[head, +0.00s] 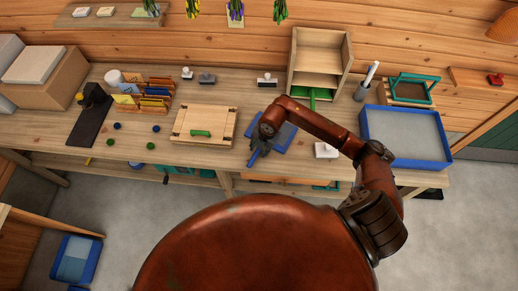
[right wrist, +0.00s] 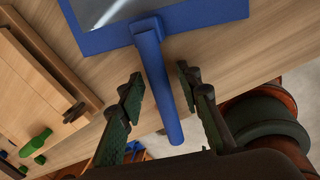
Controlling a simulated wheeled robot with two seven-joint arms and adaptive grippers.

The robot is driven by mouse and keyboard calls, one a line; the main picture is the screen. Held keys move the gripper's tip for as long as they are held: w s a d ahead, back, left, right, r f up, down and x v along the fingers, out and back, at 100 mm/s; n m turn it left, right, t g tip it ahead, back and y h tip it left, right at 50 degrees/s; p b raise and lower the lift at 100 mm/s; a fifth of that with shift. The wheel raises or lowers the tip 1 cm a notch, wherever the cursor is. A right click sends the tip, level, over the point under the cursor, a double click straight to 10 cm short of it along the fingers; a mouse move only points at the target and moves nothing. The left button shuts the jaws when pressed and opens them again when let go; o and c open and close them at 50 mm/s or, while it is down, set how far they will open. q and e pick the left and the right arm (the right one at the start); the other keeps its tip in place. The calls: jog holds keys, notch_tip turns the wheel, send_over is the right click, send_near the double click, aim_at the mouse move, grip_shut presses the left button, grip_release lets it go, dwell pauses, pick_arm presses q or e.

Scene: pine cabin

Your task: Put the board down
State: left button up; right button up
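The blue board (head: 286,137), with a grey face, lies flat at the front of the workbench, partly covered by my right arm in the head view. In the right wrist view the board (right wrist: 205,14) is at the top, and its blue handle (right wrist: 157,80) runs down toward me past the bench edge. My right gripper (head: 256,153) is at the handle. In the wrist view its fingers (right wrist: 160,78) stand apart on either side of the handle, with a gap visible on both sides. My left gripper is out of view.
A white-based stamp (head: 326,150) and a blue-rimmed tray (head: 447,148) are to the right. A wooden shelf box (head: 320,50) stands behind. Little free bench surrounds the board.

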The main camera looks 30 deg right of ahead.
jog(key=shift+r, duration=0.1)
notch_tip(320, 180, up, 12)
jog(key=s+d, duration=0.1)
jog(key=s, duration=0.1)
jog(key=shift+d+b, duration=0.2)
jog(key=shift+b, duration=0.15)
jog(key=shift+f, duration=0.2)
